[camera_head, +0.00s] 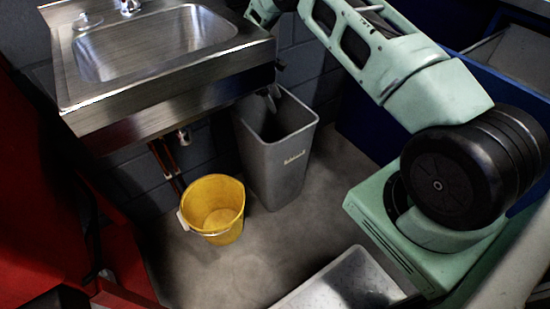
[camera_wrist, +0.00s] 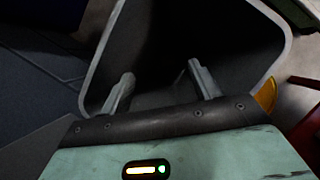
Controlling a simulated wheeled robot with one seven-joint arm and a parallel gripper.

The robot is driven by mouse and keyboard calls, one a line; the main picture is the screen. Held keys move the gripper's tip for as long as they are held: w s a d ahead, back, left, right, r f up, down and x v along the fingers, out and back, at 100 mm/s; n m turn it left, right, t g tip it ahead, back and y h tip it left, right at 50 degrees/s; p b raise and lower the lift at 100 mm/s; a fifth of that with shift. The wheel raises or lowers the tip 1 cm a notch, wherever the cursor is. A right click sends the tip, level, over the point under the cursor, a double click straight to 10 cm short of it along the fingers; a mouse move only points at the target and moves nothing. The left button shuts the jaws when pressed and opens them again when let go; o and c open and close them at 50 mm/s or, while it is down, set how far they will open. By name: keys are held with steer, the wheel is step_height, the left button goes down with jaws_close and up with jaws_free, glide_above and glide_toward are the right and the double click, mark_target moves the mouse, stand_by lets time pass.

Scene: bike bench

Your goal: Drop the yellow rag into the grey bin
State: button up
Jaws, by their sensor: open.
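The grey bin (camera_head: 275,165) stands upright on the floor beside the sink, its mouth facing up. My gripper (camera_head: 271,100) is over the bin's mouth, near the sink's right edge. In the wrist view my gripper (camera_wrist: 160,76) shows two separated fingers with nothing between them, pointing into the bin (camera_wrist: 97,60). The bin's inside is dark, and its bottom cannot be made out. I see no yellow rag in either view; whether it lies in the dark bin I cannot tell.
A yellow bucket (camera_head: 214,208) stands on the floor left of the bin. A steel sink (camera_head: 100,110) overhangs close to my gripper. A red cabinet (camera_head: 50,200) is at the left, and a pale tray (camera_head: 300,293) is at the front. Floor between bucket and tray is clear.

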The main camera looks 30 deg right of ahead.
step_height(320, 180, up, 10)
steer(key=p, duration=0.1)
steer(key=shift+p, duration=0.4)
steer(key=shift+s, duration=0.1)
stand_by(0.4)
